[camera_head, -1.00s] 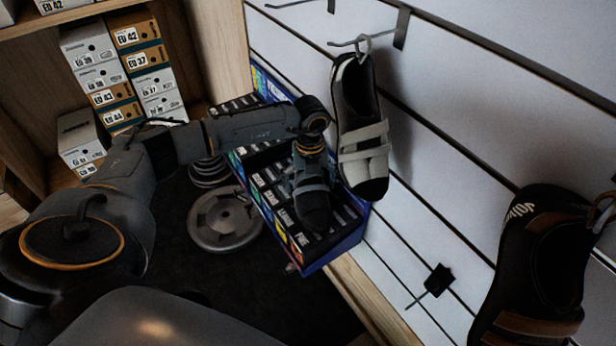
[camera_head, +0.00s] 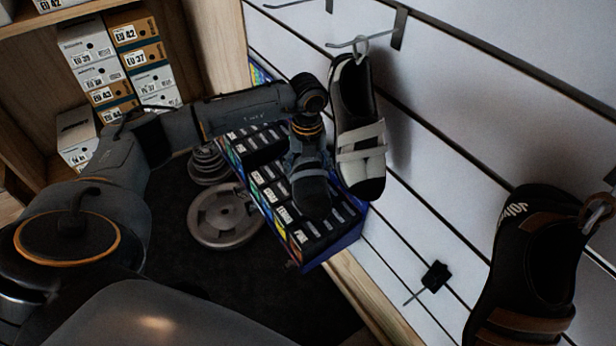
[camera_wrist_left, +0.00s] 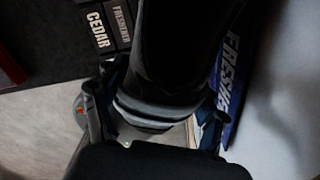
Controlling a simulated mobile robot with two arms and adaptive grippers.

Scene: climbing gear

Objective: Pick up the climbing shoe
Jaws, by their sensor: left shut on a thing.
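A dark climbing shoe (camera_head: 312,193) with grey straps hangs toe-down from my left gripper (camera_head: 307,152), above the blue display box. In the left wrist view the shoe (camera_wrist_left: 185,45) fills the middle, and its grey straps lie between the fingers of my left gripper (camera_wrist_left: 155,115), which is shut on it. A second shoe (camera_head: 350,100), black with white straps, hangs on a wall hook just right of the held one. A third shoe (camera_head: 525,265), black and brown, hangs at the right. My right gripper is not in view.
The display box (camera_head: 335,247) holds rows of small labelled packs under the held shoe. Round weight plates (camera_head: 222,215) lie on the dark floor beside it. The slatted wall (camera_head: 440,190) with hooks is close on the right. A shelf of shoeboxes stands at back left.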

